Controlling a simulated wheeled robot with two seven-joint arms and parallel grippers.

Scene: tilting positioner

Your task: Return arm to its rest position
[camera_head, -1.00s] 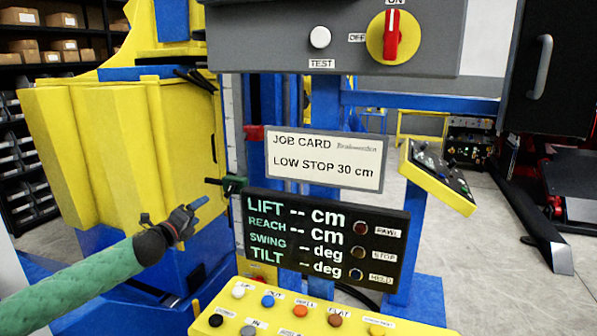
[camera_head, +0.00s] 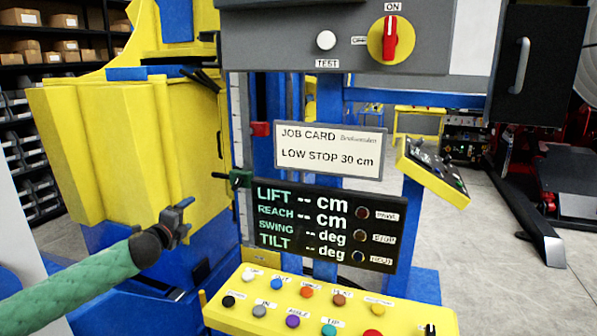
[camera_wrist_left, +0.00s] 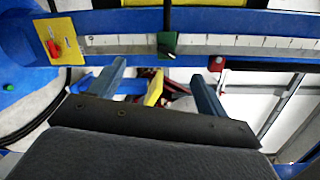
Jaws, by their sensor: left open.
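My left gripper (camera_head: 184,212) is at the end of the green-sleeved arm on the left of the head view, in front of the blue and yellow machine. It is apart from the panel and holds nothing. In the left wrist view its two fingers (camera_wrist_left: 163,82) stand wide apart. Beyond them a scale with a green slider (camera_wrist_left: 168,44) and a red stop (camera_wrist_left: 216,63) crosses the picture. The same green slider (camera_head: 240,178) and red stop (camera_head: 261,129) show in the head view. My right gripper is in neither view.
A yellow button panel (camera_head: 330,311) is low in front. Above it stand a black display (camera_head: 325,228) with dashes and a job card (camera_head: 329,149) reading LOW STOP 30 cm. A grey box with a red switch (camera_head: 390,37) at ON is above.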

